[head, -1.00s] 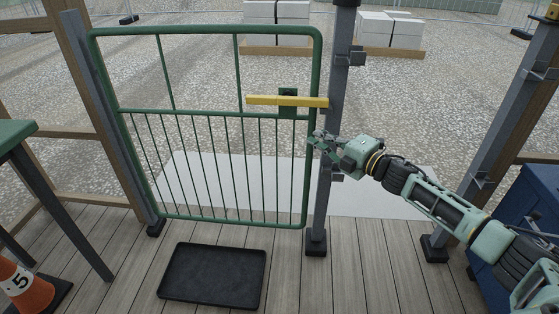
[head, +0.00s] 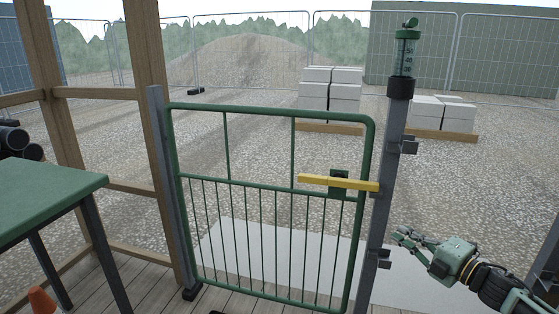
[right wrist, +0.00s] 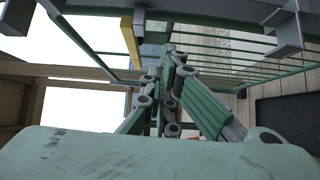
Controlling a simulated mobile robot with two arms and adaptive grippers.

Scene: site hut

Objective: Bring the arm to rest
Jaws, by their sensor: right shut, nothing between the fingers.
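My right gripper (head: 400,237) is at the right in the head view, to the right of the grey gate post (head: 379,230) and apart from it. Its fingers are shut with nothing between them; they also show in the right wrist view (right wrist: 172,60). The green gate (head: 270,190) stands across the opening in front of me. Its yellow latch bar (head: 338,183) lies level, and its right end reaches the post. The bar also shows in the right wrist view (right wrist: 131,42). My left gripper is in neither view.
A green-topped table (head: 45,195) stands at the left, with part of an orange cone (head: 42,301) below it. Timber framing (head: 152,130) is beside the gate. Block stacks (head: 330,95) stand on the gravel beyond.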

